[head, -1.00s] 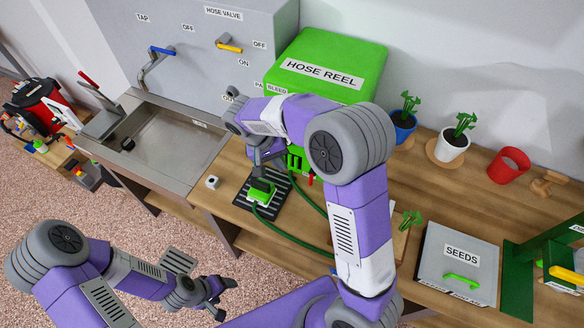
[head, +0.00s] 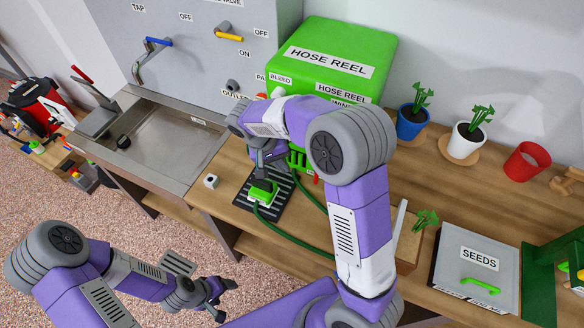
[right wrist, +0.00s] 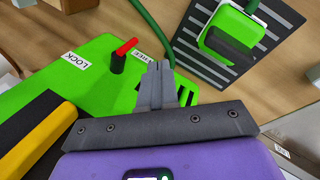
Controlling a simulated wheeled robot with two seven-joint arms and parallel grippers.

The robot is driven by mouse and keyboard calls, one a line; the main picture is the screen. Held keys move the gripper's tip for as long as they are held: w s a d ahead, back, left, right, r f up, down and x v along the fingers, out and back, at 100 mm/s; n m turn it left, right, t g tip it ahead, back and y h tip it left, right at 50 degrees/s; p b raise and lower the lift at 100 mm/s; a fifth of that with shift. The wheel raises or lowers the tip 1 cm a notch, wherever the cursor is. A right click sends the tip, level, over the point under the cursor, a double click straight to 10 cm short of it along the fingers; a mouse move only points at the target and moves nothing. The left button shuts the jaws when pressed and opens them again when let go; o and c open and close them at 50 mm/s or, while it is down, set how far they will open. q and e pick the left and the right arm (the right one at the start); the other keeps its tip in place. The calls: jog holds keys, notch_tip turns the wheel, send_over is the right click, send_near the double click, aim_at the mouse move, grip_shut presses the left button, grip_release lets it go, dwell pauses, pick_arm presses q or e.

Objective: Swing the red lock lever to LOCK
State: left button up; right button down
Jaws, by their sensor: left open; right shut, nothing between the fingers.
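The red lock lever (right wrist: 126,47) stands on a black base on the green hose reel housing (right wrist: 70,88) in the right wrist view. Its red tip leans toward the FREE label (right wrist: 151,56); the LOCK label (right wrist: 76,62) is on the other side. A bit of red shows below the hose reel (head: 316,179) in the head view. My right gripper (right wrist: 160,68) is shut and empty, its tips beside the lever near the FREE label, apart from the lever in the picture. In the head view my right arm hides much of the reel front. My left gripper (head: 224,292) is open, low over the floor.
A green hose nozzle (head: 262,192) lies on a black ribbed mat (head: 270,208), with the green hose running from it. The sink (head: 165,138) is to the left. Pots (head: 410,122) and the SEEDS box (head: 475,270) are to the right. A yellow-and-black part (right wrist: 40,140) is close beside my right gripper.

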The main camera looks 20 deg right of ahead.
jog(key=b+x, duration=0.2)
jog(key=x, duration=0.7)
jog(key=shift+f, duration=0.1)
jog(key=d, duration=0.2)
jog(key=shift+s+d+r, duration=0.25)
jog(key=shift+s+d, duration=0.05)
jog(key=shift+s, duration=0.05)
jog(key=shift+s+d, duration=0.15)
jog(key=shift+d, duration=0.45)
